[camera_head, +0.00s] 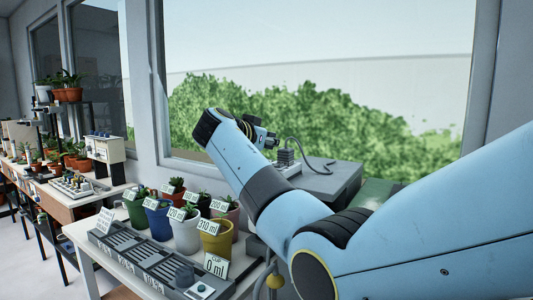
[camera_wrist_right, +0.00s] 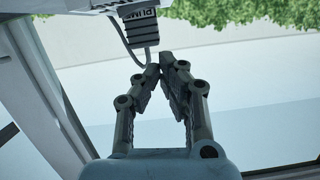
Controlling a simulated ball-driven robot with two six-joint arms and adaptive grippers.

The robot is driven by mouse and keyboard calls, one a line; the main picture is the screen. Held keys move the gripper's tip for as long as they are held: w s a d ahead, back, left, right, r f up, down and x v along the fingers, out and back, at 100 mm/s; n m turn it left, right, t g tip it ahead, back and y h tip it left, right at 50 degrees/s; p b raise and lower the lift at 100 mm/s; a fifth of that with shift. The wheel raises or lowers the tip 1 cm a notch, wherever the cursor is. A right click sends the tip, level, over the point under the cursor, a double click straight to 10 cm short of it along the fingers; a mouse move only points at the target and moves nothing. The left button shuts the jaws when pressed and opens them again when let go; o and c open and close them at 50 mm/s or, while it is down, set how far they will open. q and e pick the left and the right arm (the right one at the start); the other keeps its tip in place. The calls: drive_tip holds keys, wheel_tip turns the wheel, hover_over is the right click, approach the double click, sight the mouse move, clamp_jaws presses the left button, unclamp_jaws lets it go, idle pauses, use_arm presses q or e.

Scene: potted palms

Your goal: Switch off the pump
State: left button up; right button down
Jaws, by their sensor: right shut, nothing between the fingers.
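A dark ribbed plug-like block (camera_head: 286,157) with a grey cable stands on a pale strip (camera_head: 290,169) by the window. In the right wrist view the ribbed block (camera_wrist_right: 137,22) carries a label that seems to read PUMP, with its cable (camera_wrist_right: 151,54) hanging near my fingertips. My right gripper (camera_head: 270,140) is just above and left of the block in the head view. Its fingers (camera_wrist_right: 163,66) are shut and empty, with the tips close to the cable; I cannot tell whether they touch it. No switch is clearly visible. My left gripper is not in view.
A grey box (camera_head: 333,180) is beside the strip. Several potted plants with labels, including a yellow pot (camera_head: 216,243) and a white pot (camera_head: 186,234), stand below my right arm. A grey panel labelled 0 ml (camera_head: 202,288) lies in front. More plants fill benches at left.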

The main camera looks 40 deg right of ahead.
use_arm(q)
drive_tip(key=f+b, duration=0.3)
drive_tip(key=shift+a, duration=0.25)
use_arm(e)
drive_tip(key=v, duration=1)
drive_tip(key=shift+w+a, duration=0.2)
drive_tip(key=shift+w, duration=0.05)
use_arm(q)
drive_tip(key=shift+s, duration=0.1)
